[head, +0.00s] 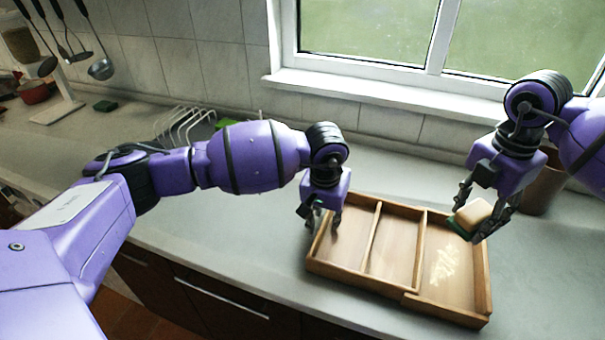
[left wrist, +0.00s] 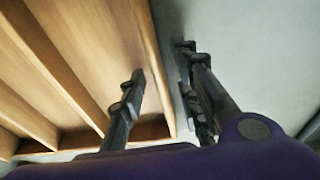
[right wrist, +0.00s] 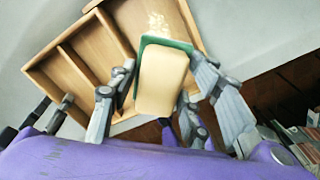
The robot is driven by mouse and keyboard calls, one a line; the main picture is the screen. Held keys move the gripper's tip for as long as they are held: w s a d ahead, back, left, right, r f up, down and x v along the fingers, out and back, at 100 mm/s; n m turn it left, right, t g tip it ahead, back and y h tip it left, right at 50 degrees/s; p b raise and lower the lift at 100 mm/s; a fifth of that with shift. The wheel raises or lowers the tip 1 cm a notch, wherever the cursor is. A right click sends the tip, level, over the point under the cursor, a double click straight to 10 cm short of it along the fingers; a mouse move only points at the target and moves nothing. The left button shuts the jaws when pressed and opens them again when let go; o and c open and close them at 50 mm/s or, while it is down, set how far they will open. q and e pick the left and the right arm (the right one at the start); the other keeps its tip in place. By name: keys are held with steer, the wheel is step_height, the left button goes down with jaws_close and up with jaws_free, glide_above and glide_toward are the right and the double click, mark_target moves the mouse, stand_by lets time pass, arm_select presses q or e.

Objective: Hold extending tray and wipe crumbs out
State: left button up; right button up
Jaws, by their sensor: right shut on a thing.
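The wooden tray (head: 352,279) lies on the counter, with dividers making two narrow compartments and a wider right-hand section. Pale crumbs (head: 444,265) are scattered on the floor of that right section; some also show in the right wrist view (right wrist: 158,22). My left gripper (head: 324,222) is open astride the tray's left wall. In the left wrist view (left wrist: 160,62) one finger is inside the tray and the others outside, with gaps beside the wall. My right gripper (head: 470,216) is shut on a beige sponge with a green side (right wrist: 162,80), held above the right section's back part.
A brown pot (head: 541,188) stands behind my right gripper. A wire rack (head: 187,125) is at the back, behind my left arm. Ladles (head: 101,68) hang at the far left. The counter's front edge runs close below the tray. Counter left of the tray is clear.

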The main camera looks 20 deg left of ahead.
arm_select(q)
steer(key=shift+f, duration=0.2)
jaws_close()
stand_by(0.4)
